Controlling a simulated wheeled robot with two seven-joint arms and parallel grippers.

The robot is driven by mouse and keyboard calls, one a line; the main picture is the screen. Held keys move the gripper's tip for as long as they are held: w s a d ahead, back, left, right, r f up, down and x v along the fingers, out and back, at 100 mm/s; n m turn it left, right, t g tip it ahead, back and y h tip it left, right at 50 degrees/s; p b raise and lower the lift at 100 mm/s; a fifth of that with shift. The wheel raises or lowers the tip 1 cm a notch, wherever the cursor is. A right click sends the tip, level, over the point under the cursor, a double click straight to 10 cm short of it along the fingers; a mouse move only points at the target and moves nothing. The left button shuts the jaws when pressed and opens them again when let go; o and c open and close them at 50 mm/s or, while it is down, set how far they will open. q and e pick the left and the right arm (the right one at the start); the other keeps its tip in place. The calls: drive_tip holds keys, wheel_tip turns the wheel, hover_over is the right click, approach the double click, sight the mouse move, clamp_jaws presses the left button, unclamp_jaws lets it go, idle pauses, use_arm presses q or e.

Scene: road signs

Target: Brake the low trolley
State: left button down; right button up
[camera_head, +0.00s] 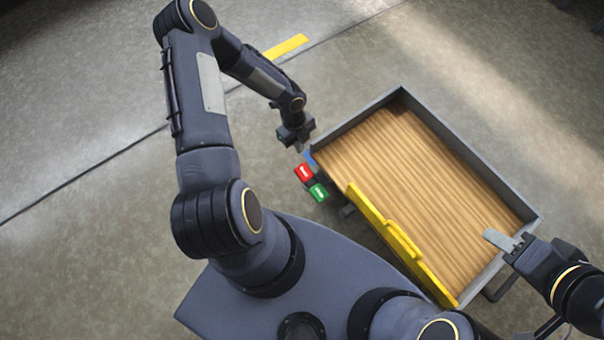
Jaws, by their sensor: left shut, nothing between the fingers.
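The low trolley (470,163) is a grey-rimmed tray with a ribbed wood-coloured deck, standing at an angle on the floor. A red pedal (303,171) and a green pedal (318,192), each with a white mark, sit side by side outside its left corner. My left gripper (302,146) is shut and empty, just above the red pedal in the picture; I cannot tell whether it touches anything. My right gripper (502,240) is at the trolley's lower right rim, with a pale grey finger reaching over the deck. Its grip on the rim is unclear.
A yellow bar (400,243) runs along the trolley's near side. A small blue patch (309,157) shows beside the red pedal. A yellow floor stripe (286,46) and a dark floor line lie beyond. The floor at left and upper right is clear.

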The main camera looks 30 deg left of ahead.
use_arm(q)
drive_tip(key=shift+s+d+f, duration=0.1)
drive_tip(key=shift+d+f, duration=0.1)
drive_tip(key=shift+f, duration=0.4)
drive_tip(key=b, duration=0.5)
approach(298, 167)
drive_tip(key=d+f, duration=0.1)
drive_tip(key=s+d+f, duration=0.1)
drive_tip(key=f, duration=0.1)
drive_tip(key=s+d+f, duration=0.1)
drive_tip(key=d+f, duration=0.1)
drive_tip(key=shift+d+f, duration=0.15)
drive_tip(key=shift+f, duration=0.1)
drive_tip(key=shift+w+f, duration=0.1)
drive_tip(key=shift+f, duration=0.55)
drive_tip(key=shift+a, duration=0.2)
drive_tip(key=shift+w+a+f+b, duration=0.1)
drive_tip(key=shift+a+f+b, duration=0.05)
drive_tip(key=shift+b, duration=0.4)
drive_tip(key=shift+a+f+b, duration=0.15)
drive_tip(key=shift+b, duration=0.15)
drive_tip(key=shift+w+a+f+b, duration=0.3)
drive_tip(key=shift+a+f+b, duration=0.35)
drive_tip(key=shift+b, duration=0.65)
drive_tip(key=shift+w+a+f+b, duration=0.1)
drive_tip(key=shift+a+f+b, duration=0.05)
drive_tip(key=shift+f+b, duration=0.4)
